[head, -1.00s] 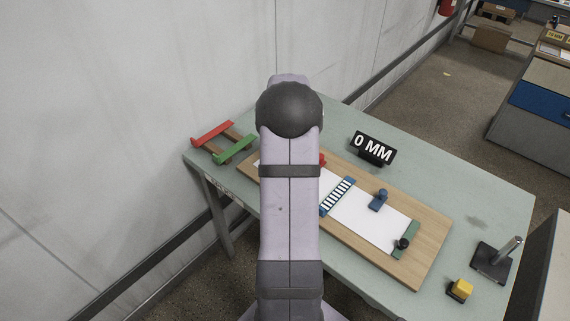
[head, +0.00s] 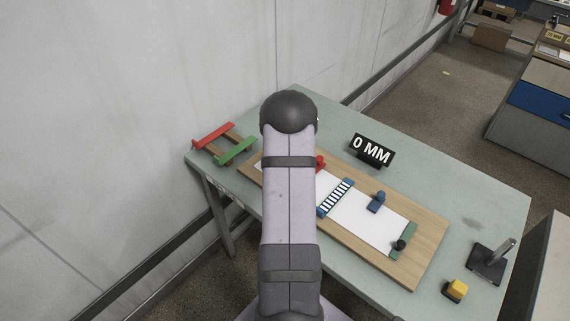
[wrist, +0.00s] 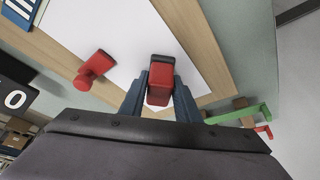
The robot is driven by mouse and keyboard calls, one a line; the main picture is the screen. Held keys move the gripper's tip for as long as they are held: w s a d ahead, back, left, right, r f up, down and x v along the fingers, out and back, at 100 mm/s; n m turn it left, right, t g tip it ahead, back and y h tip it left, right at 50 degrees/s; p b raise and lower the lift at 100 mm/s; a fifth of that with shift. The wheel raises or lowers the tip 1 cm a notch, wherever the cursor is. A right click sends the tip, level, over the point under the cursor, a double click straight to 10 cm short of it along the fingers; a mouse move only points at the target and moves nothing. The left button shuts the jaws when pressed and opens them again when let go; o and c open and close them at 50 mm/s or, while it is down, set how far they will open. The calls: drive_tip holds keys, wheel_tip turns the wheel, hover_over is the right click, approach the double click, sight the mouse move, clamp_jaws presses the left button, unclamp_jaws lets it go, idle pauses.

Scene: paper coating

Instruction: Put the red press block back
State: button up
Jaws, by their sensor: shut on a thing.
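The red press block (wrist: 160,82), red with a dark end, is between the two blue fingers of my gripper (wrist: 159,92) in the wrist view. My gripper is shut on it, over the end of the white paper. I cannot tell whether the block touches the paper. In the head view my arm hides both block and gripper. A second red piece with a knob (wrist: 93,70) is on the paper's edge beside my gripper; it shows partly in the head view (head: 320,163). The paper (head: 360,224) lies on a wooden board (head: 427,254).
A rack with a red bar (head: 213,136) and a green bar (head: 236,151) stands at the table's left end. On the board are a striped blue bar (head: 336,198) and a blue clip (head: 377,202). A 0 MM sign (head: 372,150), yellow block (head: 456,290) and post stand (head: 490,262) surround it.

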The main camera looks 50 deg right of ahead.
drive_tip(key=shift+f, duration=0.2)
drive_tip(key=o, duration=1)
drive_tip(key=shift+r, duration=0.6)
drive_tip(key=b+v, duration=0.3)
drive_tip(key=v, duration=0.8)
drive_tip(key=shift+s+r, duration=0.1)
